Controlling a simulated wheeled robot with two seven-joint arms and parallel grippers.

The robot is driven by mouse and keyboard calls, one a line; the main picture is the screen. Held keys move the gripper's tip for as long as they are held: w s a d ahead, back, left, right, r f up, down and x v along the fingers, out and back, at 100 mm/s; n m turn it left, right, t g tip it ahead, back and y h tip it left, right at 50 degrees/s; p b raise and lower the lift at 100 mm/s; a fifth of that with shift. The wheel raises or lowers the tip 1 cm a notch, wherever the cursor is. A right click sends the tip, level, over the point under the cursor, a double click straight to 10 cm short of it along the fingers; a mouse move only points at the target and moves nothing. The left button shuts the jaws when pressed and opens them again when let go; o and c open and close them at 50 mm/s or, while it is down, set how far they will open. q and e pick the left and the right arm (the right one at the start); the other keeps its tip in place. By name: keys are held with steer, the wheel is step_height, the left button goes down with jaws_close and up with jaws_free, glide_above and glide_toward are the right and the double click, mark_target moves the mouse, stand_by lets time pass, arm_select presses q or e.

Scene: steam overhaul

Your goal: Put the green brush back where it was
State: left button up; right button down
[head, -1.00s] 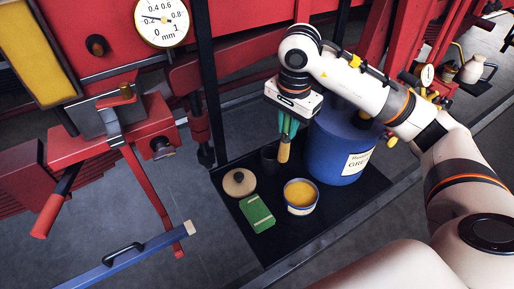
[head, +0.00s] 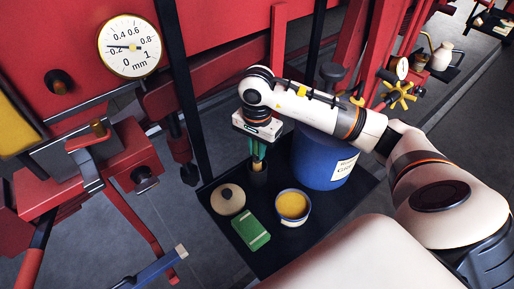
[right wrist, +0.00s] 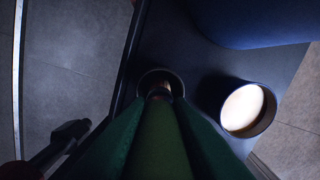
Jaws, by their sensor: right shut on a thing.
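My right gripper (head: 257,152) points down and is shut on the green brush (right wrist: 161,140), which stands roughly upright between the fingers. In the head view, the fingers hide most of the brush. A dark round cup (head: 258,181) stands on the black tray (head: 272,258) directly under the gripper. In the right wrist view, the brush's lower end lines up with the cup's round opening (right wrist: 160,72) and appears to be at or inside its rim; I cannot tell how deep. My left gripper is not in view.
Beside the cup stand a blue drum (head: 318,160), an open tin of yellow grease (head: 292,207), a tan round lid (head: 228,200) and a green box (head: 251,233). A dark upright post (head: 187,90) rises behind the tray's left. Red machinery lies behind.

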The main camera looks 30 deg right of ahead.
steer(key=shift+f, duration=0.7)
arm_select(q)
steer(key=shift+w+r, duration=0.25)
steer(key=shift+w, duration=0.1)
arm_select(e)
steer(key=c, duration=1.3)
jaws_free()
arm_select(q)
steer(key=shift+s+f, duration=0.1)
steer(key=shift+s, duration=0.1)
